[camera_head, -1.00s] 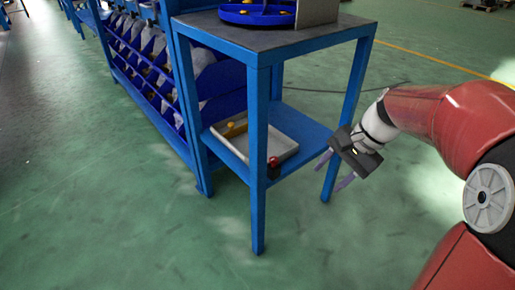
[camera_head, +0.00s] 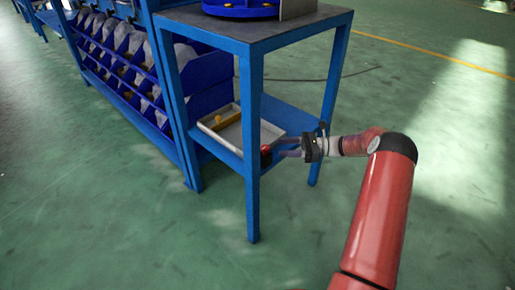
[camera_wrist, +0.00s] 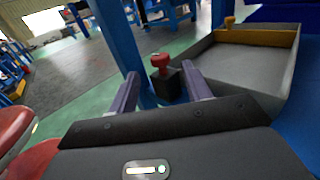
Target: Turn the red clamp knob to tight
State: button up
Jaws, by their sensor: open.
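The red clamp knob (camera_head: 266,149) shows at the edge of the blue stand's lower shelf, just right of the front leg. In the wrist view the red knob (camera_wrist: 160,61) sits upright on a dark block (camera_wrist: 167,84), beyond the fingertips and between their lines. My gripper (camera_head: 282,148) reaches in from the right at shelf height, its fingers pointing at the knob. In the wrist view my gripper (camera_wrist: 163,82) is open, with two purple fingers apart and nothing between them. I cannot tell whether a finger touches the knob.
A grey tray (camera_head: 205,124) with a yellow-orange piece stands on the lower shelf (camera_head: 288,118), close beside the knob. The blue front leg (camera_head: 252,200) stands left of the knob. The tabletop (camera_head: 300,23) is above. Floor to the right is clear.

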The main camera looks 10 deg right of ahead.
aim_at(265, 147)
jog(key=a, duration=0.5)
jog(key=w+a, duration=0.1)
jog(key=a, duration=0.1)
jog(key=shift+w+a+p, duration=0.1)
jog(key=shift+a+p, duration=0.05)
jog(key=shift+p, duration=0.15)
jog(key=c, duration=1)
